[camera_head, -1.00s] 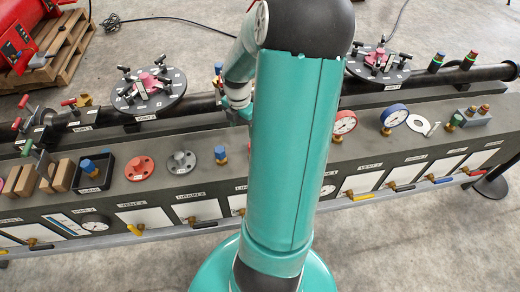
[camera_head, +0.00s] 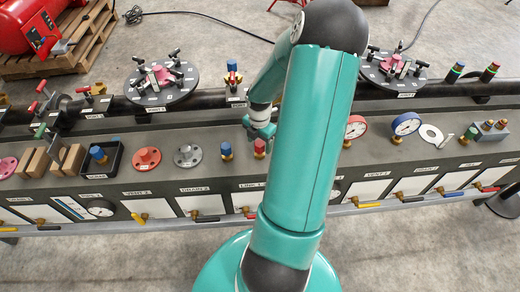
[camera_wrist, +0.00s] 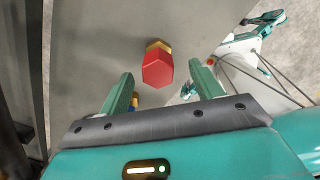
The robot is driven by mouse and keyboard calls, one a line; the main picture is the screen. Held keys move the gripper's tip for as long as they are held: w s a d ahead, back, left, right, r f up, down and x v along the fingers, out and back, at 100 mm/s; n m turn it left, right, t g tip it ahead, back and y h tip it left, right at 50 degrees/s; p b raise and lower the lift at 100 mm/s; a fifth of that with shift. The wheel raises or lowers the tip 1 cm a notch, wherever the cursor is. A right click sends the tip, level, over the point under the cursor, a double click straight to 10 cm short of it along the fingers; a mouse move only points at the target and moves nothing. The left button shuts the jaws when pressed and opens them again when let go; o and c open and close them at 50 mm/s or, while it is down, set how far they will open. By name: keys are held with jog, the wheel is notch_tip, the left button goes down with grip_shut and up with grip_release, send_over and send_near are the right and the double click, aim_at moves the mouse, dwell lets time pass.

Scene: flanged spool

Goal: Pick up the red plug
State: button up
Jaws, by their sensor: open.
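The red plug (camera_head: 260,146) has a red hexagonal head on a brass base and stands on the grey bench top. In the wrist view the red plug (camera_wrist: 157,70) shows its head from above, in the gap between the fingertips. My gripper (camera_wrist: 162,72) is open, with one green finger on each side of the plug and no visible contact. In the head view my gripper (camera_head: 262,130) is just above and behind the plug, partly hidden by my arm. How far the fingertips are above the plug is hard to tell.
A blue plug (camera_head: 226,150) stands close to the left of the red one; a bit of blue shows by the left finger in the wrist view. Grey (camera_head: 188,155) and red (camera_head: 146,158) flanges lie further left. A dark pipe runs behind, with a round plate (camera_head: 162,82).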

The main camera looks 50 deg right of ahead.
aim_at(259, 149)
notch_tip(259, 149, down, 5)
jog(key=shift+w+d+f, duration=0.1)
jog(key=shift+d, duration=0.05)
jog(key=c, duration=1.2)
